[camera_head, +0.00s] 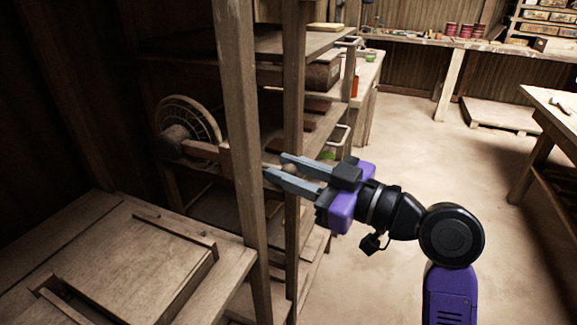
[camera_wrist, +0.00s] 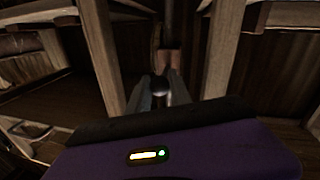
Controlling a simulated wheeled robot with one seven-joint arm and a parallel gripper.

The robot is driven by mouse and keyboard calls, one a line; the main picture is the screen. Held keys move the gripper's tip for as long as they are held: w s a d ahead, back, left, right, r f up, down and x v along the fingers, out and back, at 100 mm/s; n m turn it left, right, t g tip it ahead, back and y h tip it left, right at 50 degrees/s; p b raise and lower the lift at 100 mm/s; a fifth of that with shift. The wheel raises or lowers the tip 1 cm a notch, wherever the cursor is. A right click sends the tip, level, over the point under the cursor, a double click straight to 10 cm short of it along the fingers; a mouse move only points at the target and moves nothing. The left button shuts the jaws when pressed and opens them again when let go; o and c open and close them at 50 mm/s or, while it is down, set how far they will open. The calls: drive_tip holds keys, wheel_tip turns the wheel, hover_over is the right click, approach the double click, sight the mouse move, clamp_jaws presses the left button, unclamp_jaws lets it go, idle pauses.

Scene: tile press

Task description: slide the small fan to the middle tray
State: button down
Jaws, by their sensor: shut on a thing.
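A round, pale, spoked thing that looks like a fan or wheel (camera_head: 188,118) stands on the shelf unit at left, partly behind a post. A wooden bar (camera_head: 203,151) runs from its hub toward my gripper. My gripper (camera_head: 267,172) reaches in from the right between the shelf posts. Its fingers are closed around a small rounded grey knob (camera_wrist: 160,86), seen between them in the wrist view. The knob lies in line with the bar; the post hides whether they join. I cannot tell which surface is the middle tray.
A near wooden post (camera_head: 242,150) and a second post (camera_head: 293,110) stand close to my gripper. A wooden bench with a raised-edged board (camera_head: 125,255) is at lower left. A worktable (camera_head: 553,105) stands at right. The floor (camera_head: 430,150) between is clear.

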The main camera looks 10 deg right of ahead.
drive_tip(key=shift+f, duration=0.1)
idle(0.3)
drive_tip(key=c, duration=1.2)
unclamp_jaws()
drive_tip(key=v, duration=0.8)
